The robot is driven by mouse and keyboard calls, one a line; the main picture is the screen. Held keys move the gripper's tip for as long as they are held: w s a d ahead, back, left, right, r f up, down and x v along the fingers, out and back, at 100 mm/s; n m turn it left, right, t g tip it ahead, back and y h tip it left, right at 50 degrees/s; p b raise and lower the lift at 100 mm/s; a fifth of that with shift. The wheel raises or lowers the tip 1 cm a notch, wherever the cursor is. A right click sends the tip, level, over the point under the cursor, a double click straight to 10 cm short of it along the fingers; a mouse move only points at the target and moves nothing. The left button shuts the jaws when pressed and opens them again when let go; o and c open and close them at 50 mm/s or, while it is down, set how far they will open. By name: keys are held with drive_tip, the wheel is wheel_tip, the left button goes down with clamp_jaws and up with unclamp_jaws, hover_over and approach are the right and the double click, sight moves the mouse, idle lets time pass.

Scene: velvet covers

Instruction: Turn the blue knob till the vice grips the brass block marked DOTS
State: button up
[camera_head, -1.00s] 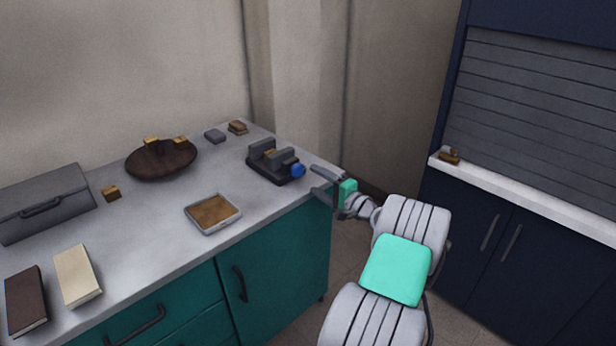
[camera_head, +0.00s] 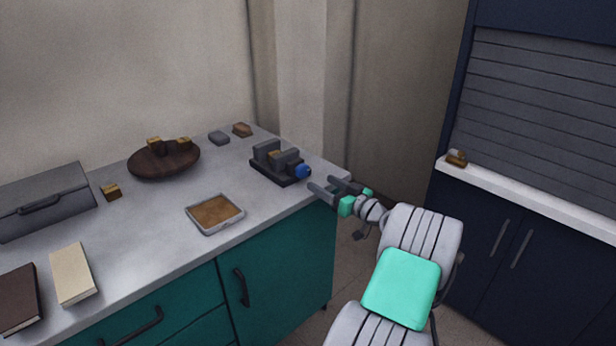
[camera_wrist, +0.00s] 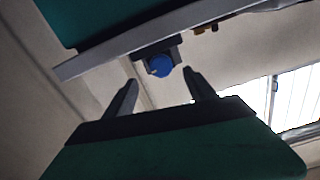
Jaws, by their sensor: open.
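A dark grey vice (camera_head: 266,160) stands near the right end of the grey worktop. Its blue knob (camera_head: 303,171) is on its right side, and a small brass block (camera_head: 277,155) shows between its jaws; I cannot read its mark. My gripper (camera_head: 320,184) is open and empty, just off the worktop's edge, close to the knob but apart from it. In the wrist view the blue knob (camera_wrist: 159,66) lies ahead, between and beyond the two fingertips (camera_wrist: 160,76). The vice body (camera_wrist: 150,50) is mostly hidden behind the knob there.
The worktop (camera_head: 150,230) bears a brown bowl (camera_head: 150,165) with brass blocks, a loose brass block (camera_head: 111,191), a shallow tray (camera_head: 240,202), a grey box (camera_head: 45,205) and books (camera_head: 72,275). A navy cabinet (camera_head: 500,240) stands right. Floor between is open.

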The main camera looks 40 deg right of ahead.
sight(305, 174)
drive_tip(key=shift+n, duration=0.9)
drive_tip(key=w, duration=0.8)
drive_tip(key=shift+a, duration=0.15)
drive_tip(key=shift+s, duration=0.1)
drive_tip(key=shift+c, duration=0.3)
drive_tip(key=c, duration=1.3)
